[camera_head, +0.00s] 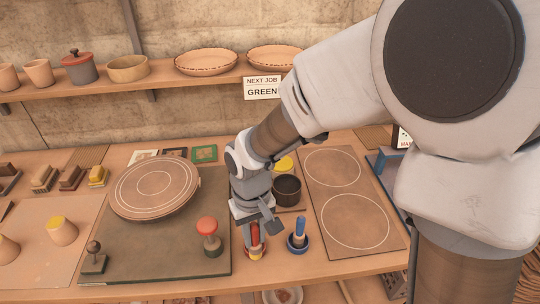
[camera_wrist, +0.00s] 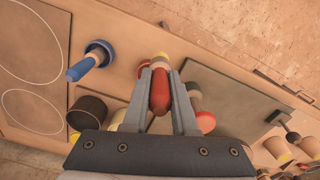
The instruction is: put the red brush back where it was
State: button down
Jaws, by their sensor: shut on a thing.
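The red brush (camera_head: 255,236) is upright between the fingers of my gripper (camera_head: 254,230), near the table's front edge. In the wrist view the red brush (camera_wrist: 160,93) sits between the two grey fingers of my gripper (camera_wrist: 160,75), which is shut on it. Its lower end is at a small red and pale yellow base (camera_head: 255,254); I cannot tell whether it rests in it or hangs just above. To the right, a blue brush (camera_head: 299,228) stands in a blue cup (camera_head: 298,246); the blue brush (camera_wrist: 84,68) also shows in the wrist view.
A dark green board (camera_head: 150,255) to the left carries a round disc (camera_head: 155,188) and a red-knobbed stamp (camera_head: 207,232). A dark pot (camera_head: 287,190) stands behind the brushes. A brown panel with two white circles (camera_head: 350,205) lies right. A sign reading GREEN (camera_head: 262,88) hangs from the shelf.

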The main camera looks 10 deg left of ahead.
jog(key=shift+w+a+f, duration=0.25)
jog(key=shift+w+f, duration=0.8)
jog(key=shift+f, duration=0.25)
jog(key=shift+w+a+f, duration=0.25)
jog(key=shift+w+f, duration=0.75)
jog(key=shift+f, duration=0.3)
jog(key=shift+w+a+f, duration=0.25)
jog(key=shift+w+f, duration=0.8)
jog(key=shift+f, duration=0.25)
jog(key=shift+f, duration=0.15)
jog(key=c, duration=0.7)
grip_release()
